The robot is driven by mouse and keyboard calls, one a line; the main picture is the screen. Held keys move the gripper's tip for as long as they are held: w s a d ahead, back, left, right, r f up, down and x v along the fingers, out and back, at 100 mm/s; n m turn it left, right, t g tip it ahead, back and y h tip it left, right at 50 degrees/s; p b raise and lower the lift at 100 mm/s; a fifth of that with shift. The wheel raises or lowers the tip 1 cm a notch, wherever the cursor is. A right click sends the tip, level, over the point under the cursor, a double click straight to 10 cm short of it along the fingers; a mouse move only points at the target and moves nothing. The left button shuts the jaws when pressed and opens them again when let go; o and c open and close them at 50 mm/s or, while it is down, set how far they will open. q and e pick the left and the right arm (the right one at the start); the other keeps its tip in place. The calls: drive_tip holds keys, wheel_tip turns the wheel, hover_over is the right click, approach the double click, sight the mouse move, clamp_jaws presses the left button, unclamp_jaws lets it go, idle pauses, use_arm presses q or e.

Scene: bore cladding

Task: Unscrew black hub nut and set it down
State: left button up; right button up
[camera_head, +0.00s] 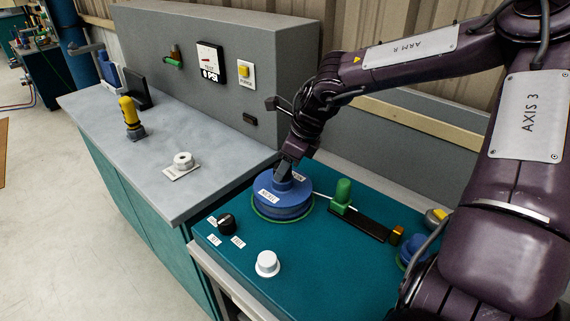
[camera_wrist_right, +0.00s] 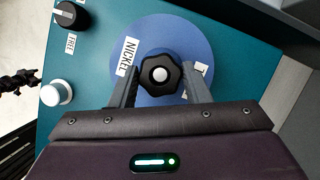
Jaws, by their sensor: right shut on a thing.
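The black hub nut (camera_wrist_right: 160,74), a lobed knob with a pale centre, sits over the middle of a blue round spool (camera_wrist_right: 205,48) labelled NICKEL. My right gripper (camera_wrist_right: 160,84) has one finger on each side of the nut and is shut on it. My left gripper is not in view.
The teal bench top (camera_head: 335,260) carries a black selector knob (camera_head: 227,224), a white button (camera_head: 267,263) and a green handle (camera_head: 342,192) on a black slot. A grey counter (camera_head: 150,160) at left holds a white round knob (camera_head: 183,161) and a yellow-handled tool (camera_head: 130,112).

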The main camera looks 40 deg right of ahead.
drive_tip(key=n, duration=0.2)
drive_tip(key=n+g+y, duration=0.1)
drive_tip(key=n, duration=0.3)
drive_tip(key=shift+w+d+n+g+y, duration=0.1)
drive_tip(key=shift+d+n+g+y, duration=0.15)
drive_tip(key=shift+n+g+y, duration=0.15)
drive_tip(key=n+g, duration=0.1)
drive_tip(key=n, duration=0.4)
drive_tip(key=shift+w+a+g, duration=0.1)
drive_tip(key=shift+w+g, duration=0.05)
drive_tip(key=shift+g, duration=0.25)
drive_tip(key=o, duration=0.5)
drive_tip(key=shift+y, duration=0.3)
drive_tip(key=shift+o, duration=0.2)
